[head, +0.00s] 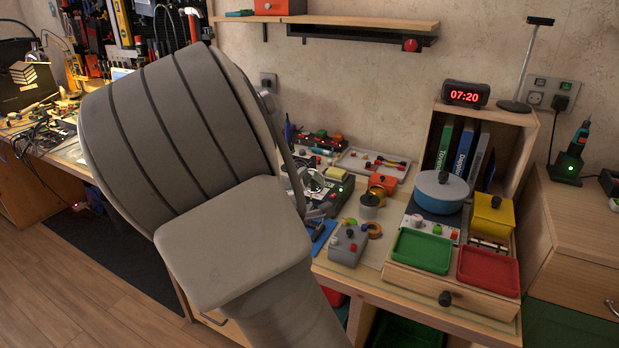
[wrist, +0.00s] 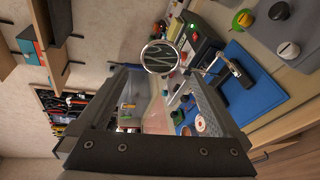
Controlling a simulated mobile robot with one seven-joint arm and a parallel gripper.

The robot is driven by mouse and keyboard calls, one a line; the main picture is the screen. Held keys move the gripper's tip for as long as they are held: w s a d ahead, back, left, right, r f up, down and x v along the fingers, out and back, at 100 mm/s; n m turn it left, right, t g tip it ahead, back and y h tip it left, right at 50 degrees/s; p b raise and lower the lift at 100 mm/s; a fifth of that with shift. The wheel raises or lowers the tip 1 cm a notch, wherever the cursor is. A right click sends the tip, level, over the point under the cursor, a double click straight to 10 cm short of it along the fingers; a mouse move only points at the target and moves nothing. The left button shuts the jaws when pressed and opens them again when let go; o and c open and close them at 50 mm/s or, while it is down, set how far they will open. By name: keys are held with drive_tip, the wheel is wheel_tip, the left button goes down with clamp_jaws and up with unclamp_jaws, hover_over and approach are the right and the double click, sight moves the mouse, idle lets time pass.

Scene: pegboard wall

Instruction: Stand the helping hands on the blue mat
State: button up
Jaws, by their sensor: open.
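The helping hands show in the wrist view, with a dark base (wrist: 238,94), metal clip arms and a round magnifier (wrist: 161,57). The base appears to rest on the blue mat (wrist: 268,93), and the tool looks upright, though the link to the magnifier is hard to make out. In the head view the magnifier (head: 335,173) shows, while my arm hides much of the tool. A strip of the blue mat (head: 322,240) shows there. My gripper (wrist: 160,78) is open, its fingers apart and apparently empty, with the magnifier beyond the gap between the tips.
A grey control box (head: 348,245) stands right of the mat, near a brass-coloured pot (head: 370,205). Green (head: 421,251) and red (head: 489,270) trays sit on a wooden drawer unit. A shelf (head: 330,20) runs along the wall above. My arm blocks the middle of the head view.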

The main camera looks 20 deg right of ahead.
drive_tip(key=s+a+r+m+g+y, duration=0.35)
drive_tip(key=s+a+m+y, duration=0.35)
drive_tip(key=s+a+y, duration=0.55)
drive_tip(key=s+r+m+g+h, duration=0.1)
drive_tip(key=s+r+m, duration=0.1)
drive_tip(key=s, duration=0.6)
drive_tip(key=s+r+m+g+h, duration=0.1)
drive_tip(key=s+r+m+h, duration=0.1)
drive_tip(key=s, duration=0.5)
drive_tip(key=shift+s+a+r+m+g+p, duration=0.2)
drive_tip(key=shift+s+r+m+g+p, duration=0.3)
drive_tip(key=shift+m, duration=0.4)
drive_tip(key=shift+w+r, duration=0.15)
